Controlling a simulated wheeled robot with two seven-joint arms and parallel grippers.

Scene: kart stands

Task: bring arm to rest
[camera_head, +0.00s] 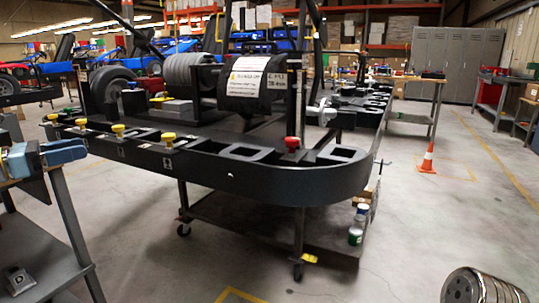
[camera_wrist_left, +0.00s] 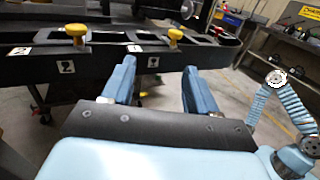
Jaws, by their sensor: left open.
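My left gripper (camera_wrist_left: 156,75) shows in the left wrist view with its two blue fingers spread apart and nothing between them. In the head view this gripper (camera_head: 64,153) is at the left edge, near a grey metal cart, and only part of it shows. The black kart stand (camera_head: 232,178) is to its right, with yellow knobs and a red knob (camera_head: 291,143) along its rim. In the wrist view the stand's edge (camera_wrist_left: 100,55) and two yellow knobs (camera_wrist_left: 77,32) lie beyond the fingers, apart from them. My right gripper is not in view.
The grey cart (camera_head: 42,250) stands at the lower left, close to my left arm. A metal cylinder (camera_head: 482,287) is at the lower right. An orange cone (camera_head: 427,160) stands on the floor. Open floor (camera_head: 430,225) lies right of the stand.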

